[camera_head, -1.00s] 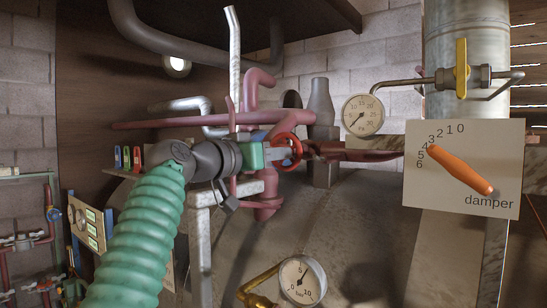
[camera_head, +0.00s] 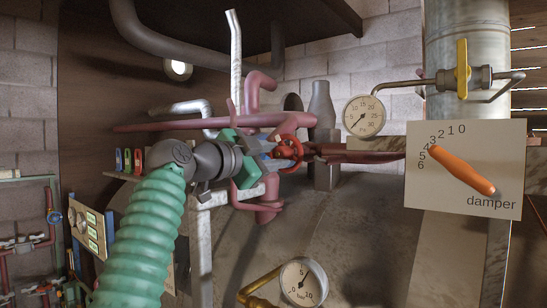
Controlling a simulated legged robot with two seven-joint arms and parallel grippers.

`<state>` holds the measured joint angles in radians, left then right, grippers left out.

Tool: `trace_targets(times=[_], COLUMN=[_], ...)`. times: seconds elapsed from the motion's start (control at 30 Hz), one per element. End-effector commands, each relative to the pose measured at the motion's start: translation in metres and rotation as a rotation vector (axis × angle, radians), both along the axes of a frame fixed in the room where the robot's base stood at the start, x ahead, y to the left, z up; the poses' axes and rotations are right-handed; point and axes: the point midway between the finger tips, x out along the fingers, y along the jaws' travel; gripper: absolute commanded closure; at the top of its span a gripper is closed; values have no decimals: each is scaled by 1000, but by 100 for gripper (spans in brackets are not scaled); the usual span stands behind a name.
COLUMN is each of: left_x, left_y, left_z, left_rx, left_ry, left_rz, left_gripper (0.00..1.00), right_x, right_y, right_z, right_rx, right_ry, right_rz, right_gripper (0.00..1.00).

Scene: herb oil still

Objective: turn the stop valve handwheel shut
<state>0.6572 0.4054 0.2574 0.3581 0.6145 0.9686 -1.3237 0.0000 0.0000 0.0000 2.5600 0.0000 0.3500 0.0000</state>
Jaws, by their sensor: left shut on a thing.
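The red stop valve handwheel (camera_head: 291,151) sits at the middle of the view, on the dark red pipe. My left gripper (camera_head: 277,156) reaches it from the left at the end of my green ribbed arm. Its jaws are shut on the handwheel's left side. The gripper body is tilted, with green parts above and below the jaws. The jaws hide part of the wheel. My right gripper does not show.
Dark red pipes (camera_head: 200,124) run behind and above my gripper. A round gauge (camera_head: 363,116) and a damper plate with an orange lever (camera_head: 463,170) stand at the right. Another gauge (camera_head: 303,282) is below. A pale post (camera_head: 201,250) stands under my wrist.

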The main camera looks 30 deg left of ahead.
Motion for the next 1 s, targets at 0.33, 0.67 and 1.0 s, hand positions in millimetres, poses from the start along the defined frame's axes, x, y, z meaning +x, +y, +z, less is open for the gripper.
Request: trace_targets(times=[0.33,0.67,1.0], left_x=[2,2,3], left_y=[2,2,2], left_z=[-5,-5,-5], left_rx=[297,471,522], left_ry=[-9,-22,-26], left_rz=[-2,-4,-4], left_gripper=[100,100,100], right_x=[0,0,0], right_y=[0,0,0], right_z=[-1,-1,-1], right_rx=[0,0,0], right_ry=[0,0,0], right_rz=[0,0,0], right_gripper=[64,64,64])
